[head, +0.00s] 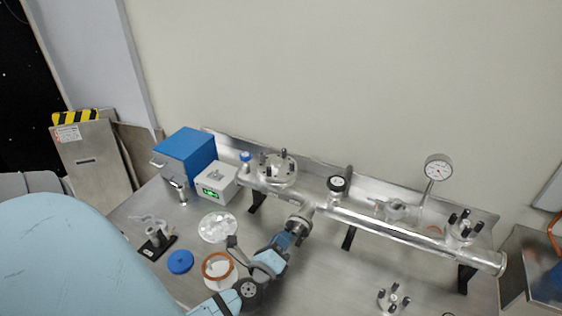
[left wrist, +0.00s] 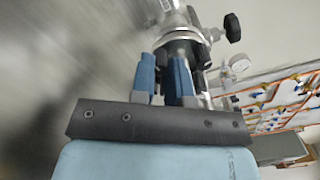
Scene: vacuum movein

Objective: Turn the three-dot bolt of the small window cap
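The small window cap (head: 298,222) is a round metal flange on a short branch at the front of the long steel tube. Its bolts are mostly hidden by my gripper, and I cannot make out any dots. My left gripper (head: 287,240) is right at the cap, with its fingertips at the cap's edge. In the left wrist view its two blue fingers (left wrist: 164,75) stand a little apart, pointing at the metal flange (left wrist: 181,44) with dark bolts beside them. My right gripper is not in view.
The long steel tube (head: 400,235) runs along the bench, with a pressure gauge (head: 438,168) standing above it. A blue box (head: 184,156) and a white controller (head: 215,184) stand at the left. A blue disc (head: 180,262) and an orange ring (head: 204,267) lie in front.

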